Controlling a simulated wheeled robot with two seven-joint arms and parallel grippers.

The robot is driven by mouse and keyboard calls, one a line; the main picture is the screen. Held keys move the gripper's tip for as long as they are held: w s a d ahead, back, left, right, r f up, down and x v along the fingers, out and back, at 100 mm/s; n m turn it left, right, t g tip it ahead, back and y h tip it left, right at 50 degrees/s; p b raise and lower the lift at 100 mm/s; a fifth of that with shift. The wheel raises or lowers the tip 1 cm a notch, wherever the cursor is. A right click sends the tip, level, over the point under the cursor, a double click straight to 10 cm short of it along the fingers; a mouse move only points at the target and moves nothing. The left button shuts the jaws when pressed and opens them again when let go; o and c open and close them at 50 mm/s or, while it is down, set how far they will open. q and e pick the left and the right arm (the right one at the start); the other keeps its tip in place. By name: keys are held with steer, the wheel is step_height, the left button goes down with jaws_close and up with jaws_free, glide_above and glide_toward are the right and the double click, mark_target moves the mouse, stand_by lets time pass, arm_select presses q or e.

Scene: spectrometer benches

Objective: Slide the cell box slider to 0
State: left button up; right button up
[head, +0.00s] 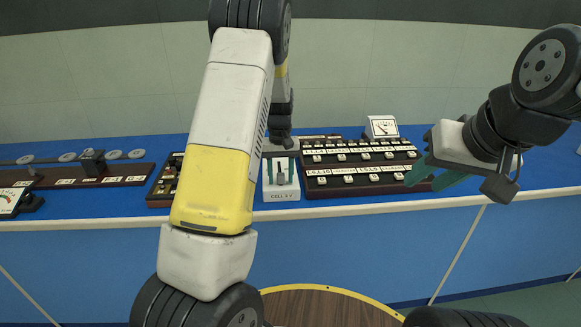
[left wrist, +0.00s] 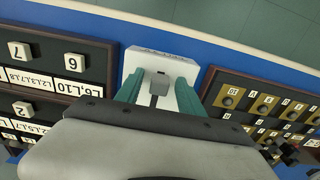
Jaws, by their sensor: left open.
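The cell box (head: 282,194) is a small white box with "CELL" lettering on its front, on the blue bench at the middle of the head view. It also shows in the left wrist view (left wrist: 165,61). Its grey slider knob (left wrist: 158,82) stands up from a dark slot. My left gripper (head: 281,170) points down over the box. Its teal fingers (left wrist: 159,93) are open, one on each side of the knob, with gaps visible. The slider's scale marks are too small or hidden to read. My right gripper (head: 431,179) is open and empty, above the bench front at right.
A dark panel with labelled white keys (head: 352,183) stands right of the box. Another dark panel with knobs (left wrist: 262,104) is close on its other side. A white meter (head: 382,127) stands behind. A long brown rail unit (head: 120,175) lies at left.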

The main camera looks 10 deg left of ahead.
mark_target(281, 175)
arm_select(q)
step_height(281, 175, up, 8)
steer(key=shift+f, duration=0.15)
stand_by(0.4)
steer(key=s+d+r+m+t+h, duration=0.2)
steer(key=s+r+t, duration=0.1)
steer(key=s+r, duration=1.1)
steer(key=s+d+r+m+t, duration=0.1)
steer(key=s+r+t, duration=0.1)
steer(key=s, duration=1.3)
steer(key=shift+d+m+t, duration=0.3)
steer(key=shift+m+t, duration=0.1)
steer(key=shift+t, duration=0.2)
